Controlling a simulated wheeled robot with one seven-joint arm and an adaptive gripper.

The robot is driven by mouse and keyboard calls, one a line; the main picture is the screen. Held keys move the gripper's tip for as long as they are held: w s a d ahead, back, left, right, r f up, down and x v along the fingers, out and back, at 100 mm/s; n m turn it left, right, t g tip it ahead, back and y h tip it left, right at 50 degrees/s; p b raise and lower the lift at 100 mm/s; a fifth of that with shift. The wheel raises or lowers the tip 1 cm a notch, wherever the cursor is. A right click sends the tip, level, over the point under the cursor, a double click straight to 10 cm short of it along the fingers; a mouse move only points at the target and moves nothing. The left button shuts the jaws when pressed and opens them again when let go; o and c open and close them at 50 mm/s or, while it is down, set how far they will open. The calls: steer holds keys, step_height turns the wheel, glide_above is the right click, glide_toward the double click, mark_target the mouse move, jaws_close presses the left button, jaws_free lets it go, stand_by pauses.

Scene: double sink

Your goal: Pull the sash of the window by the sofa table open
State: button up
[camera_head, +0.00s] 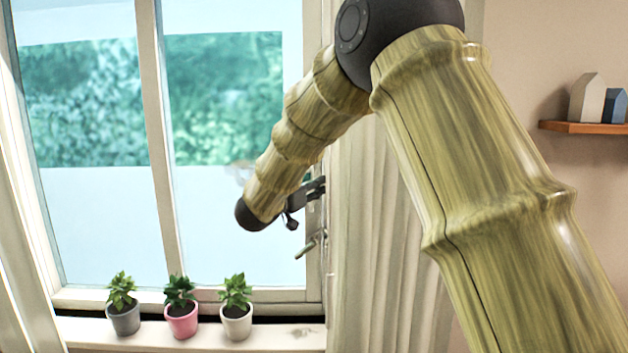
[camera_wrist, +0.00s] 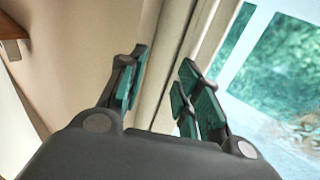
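The window sash (camera_head: 158,140) is a white frame with a vertical bar and large panes, and looks shut in the head view. A small metal handle (camera_head: 311,243) sticks out at its right edge. My gripper (camera_head: 308,190) is just above this handle, near the right side of the frame, partly hidden behind my own wrist. In the wrist view my gripper (camera_wrist: 165,78) has its teal-padded fingers apart with nothing between them. Pale upright strips show behind the fingers, and the window glass (camera_wrist: 270,60) is at right. The handle cannot be made out there. No sofa table is in view.
Three potted plants, a grey pot (camera_head: 124,318), a pink pot (camera_head: 181,320) and a white pot (camera_head: 236,321), stand on the sill (camera_head: 275,339) below the window. A pale curtain (camera_head: 375,240) hangs right of the frame. A wooden shelf (camera_head: 585,128) is on the right wall.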

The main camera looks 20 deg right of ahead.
glide_above(311, 210)
steer(key=w, duration=0.2)
step_height(311, 210, down, 4)
steer(key=shift+w+d+r+p, duration=0.1)
steer(key=shift+w+p, duration=0.05)
steer(key=shift+p, duration=0.15)
steer(key=shift+d, duration=0.3)
steer(key=shift+s+d+r, duration=0.1)
steer(key=shift+s+r, duration=0.1)
steer(key=shift+s, duration=0.05)
steer(key=shift+s+a+r, duration=0.1)
steer(key=shift+s+r, duration=0.2)
steer(key=shift+s, duration=0.2)
steer(key=shift+s+a+r, duration=0.1)
steer(key=shift+s+r, duration=0.15)
steer(key=shift+s, duration=0.2)
steer(key=c, duration=0.4)
steer(key=shift+s+a+r, duration=0.1)
steer(key=shift+a, duration=0.1)
jaws_close()
steer(key=shift+w+a+f, duration=0.15)
steer(key=shift+w+f, duration=0.05)
steer(key=shift+w, duration=0.1)
